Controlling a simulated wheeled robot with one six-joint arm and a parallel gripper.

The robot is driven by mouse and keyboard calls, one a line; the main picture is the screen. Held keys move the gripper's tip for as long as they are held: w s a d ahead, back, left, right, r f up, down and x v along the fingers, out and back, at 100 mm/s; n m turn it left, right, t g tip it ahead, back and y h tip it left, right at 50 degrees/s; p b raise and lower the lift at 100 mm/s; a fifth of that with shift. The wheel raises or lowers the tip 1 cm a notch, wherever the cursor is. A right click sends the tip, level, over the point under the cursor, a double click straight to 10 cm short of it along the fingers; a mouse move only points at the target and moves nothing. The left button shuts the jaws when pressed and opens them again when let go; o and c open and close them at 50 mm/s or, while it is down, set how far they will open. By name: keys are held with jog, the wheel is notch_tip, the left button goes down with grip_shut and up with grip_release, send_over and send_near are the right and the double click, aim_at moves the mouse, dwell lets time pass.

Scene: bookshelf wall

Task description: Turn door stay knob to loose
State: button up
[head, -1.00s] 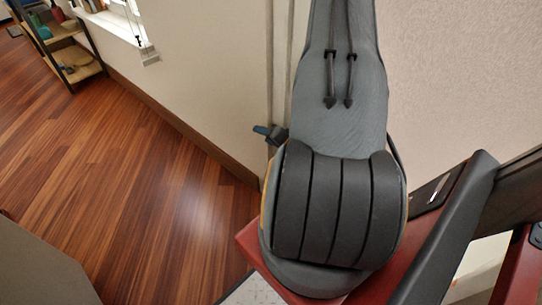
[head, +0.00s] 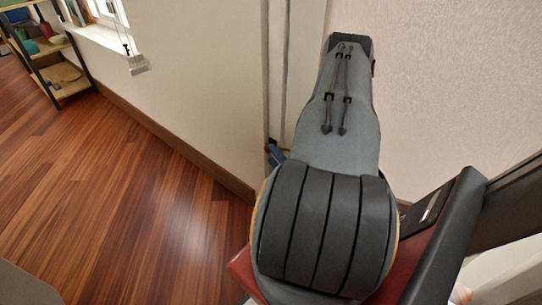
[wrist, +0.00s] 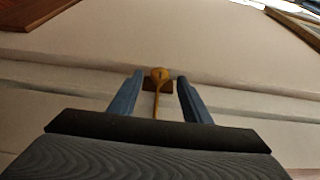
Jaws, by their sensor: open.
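In the wrist view a small brass-yellow knob (wrist: 159,74) with a thin stem shows near the middle, against a small brown piece on a pale surface. My gripper (wrist: 160,79) is open, with one blue finger to the left of the knob and one to the right. A gap shows on both sides of the knob. I cannot tell how deep the knob sits between the fingertips. In the head view my gripper (head: 275,155) shows only as a bit of blue beside my arm. The knob is hidden there behind my arm.
A pale upright panel (head: 200,80) with a brown baseboard stands left of my arm, and a textured wall (head: 440,90) is to the right. The wooden floor (head: 120,200) is clear. A shelf (head: 60,75) with several items stands far left, near a window sill.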

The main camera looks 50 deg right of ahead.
jog(key=shift+x, duration=1.1)
jog(key=c, duration=1)
jog(key=shift+r, duration=0.1)
